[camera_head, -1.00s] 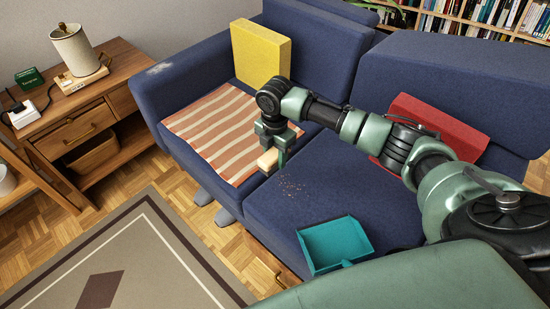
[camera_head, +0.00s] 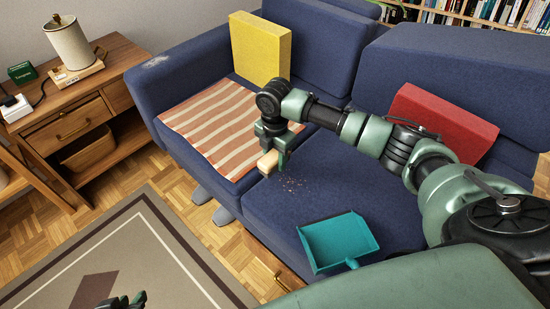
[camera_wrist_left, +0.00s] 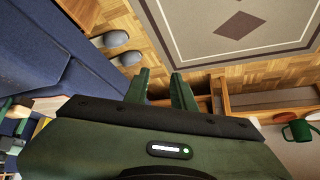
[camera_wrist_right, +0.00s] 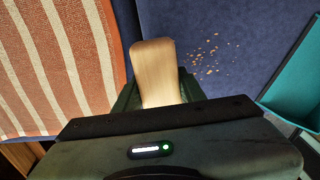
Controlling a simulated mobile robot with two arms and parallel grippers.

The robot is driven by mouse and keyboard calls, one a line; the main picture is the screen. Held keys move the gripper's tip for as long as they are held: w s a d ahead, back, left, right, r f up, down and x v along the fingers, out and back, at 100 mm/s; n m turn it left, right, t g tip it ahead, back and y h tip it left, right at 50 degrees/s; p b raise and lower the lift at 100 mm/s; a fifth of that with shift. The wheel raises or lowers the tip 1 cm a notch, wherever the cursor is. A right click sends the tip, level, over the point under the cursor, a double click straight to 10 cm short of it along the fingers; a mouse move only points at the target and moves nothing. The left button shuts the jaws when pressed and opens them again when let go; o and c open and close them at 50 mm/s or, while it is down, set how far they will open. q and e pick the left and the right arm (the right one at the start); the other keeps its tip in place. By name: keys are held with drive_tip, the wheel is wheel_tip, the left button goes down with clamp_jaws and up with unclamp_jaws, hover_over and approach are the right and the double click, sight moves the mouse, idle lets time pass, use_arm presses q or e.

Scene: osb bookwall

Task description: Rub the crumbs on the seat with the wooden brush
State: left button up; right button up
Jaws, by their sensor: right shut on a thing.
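The wooden brush (camera_head: 268,162) is in my right gripper (camera_head: 274,158), which is shut on it just above the blue seat. The right wrist view shows the brush's pale wooden top (camera_wrist_right: 155,72) between the fingers. The crumbs (camera_head: 290,187) lie scattered on the blue seat (camera_head: 265,215), a little to the right of the brush; they also show in the right wrist view (camera_wrist_right: 205,58). I cannot tell whether the brush touches the seat. My left gripper (camera_wrist_left: 160,88) is open and empty over the floor; part of it shows at the bottom left of the head view (camera_head: 122,302).
A teal dustpan (camera_head: 338,242) lies on the seat's front right part. A striped cloth (camera_head: 215,125) covers the left seat. A yellow cushion (camera_head: 260,48) and a red cushion (camera_head: 445,122) lean on the backrest. A wooden side table (camera_head: 75,105) stands left of the sofa.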

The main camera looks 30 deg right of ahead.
drive_tip(key=shift+f+b, duration=0.65)
drive_tip(key=shift+b, duration=0.05)
use_arm(q)
drive_tip(key=w+d+r+t+h, duration=0.1)
drive_tip(key=w+d+r+t, duration=0.1)
drive_tip(key=w, duration=0.4)
drive_tip(key=shift+d+r+t, duration=0.15)
drive_tip(key=shift+r+t, duration=0.75)
drive_tip(key=shift+t, duration=0.1)
use_arm(e)
drive_tip(key=shift+f, duration=0.15)
use_arm(q)
drive_tip(key=shift+w+r, duration=0.25)
drive_tip(key=shift+w, duration=0.1)
use_arm(e)
drive_tip(key=shift+f, duration=0.45)
use_arm(q)
drive_tip(key=shift+w+d+r+t+b, duration=0.15)
drive_tip(key=shift+d+r+t+b, duration=0.05)
drive_tip(key=shift+t+b, duration=0.1)
use_arm(e)
drive_tip(key=shift+f, duration=0.25)
use_arm(q)
drive_tip(key=shift+w+d+r, duration=0.1)
drive_tip(key=shift+w+r, duration=0.1)
drive_tip(key=shift+r, duration=0.05)
use_arm(e)
drive_tip(key=shift+f, duration=0.3)
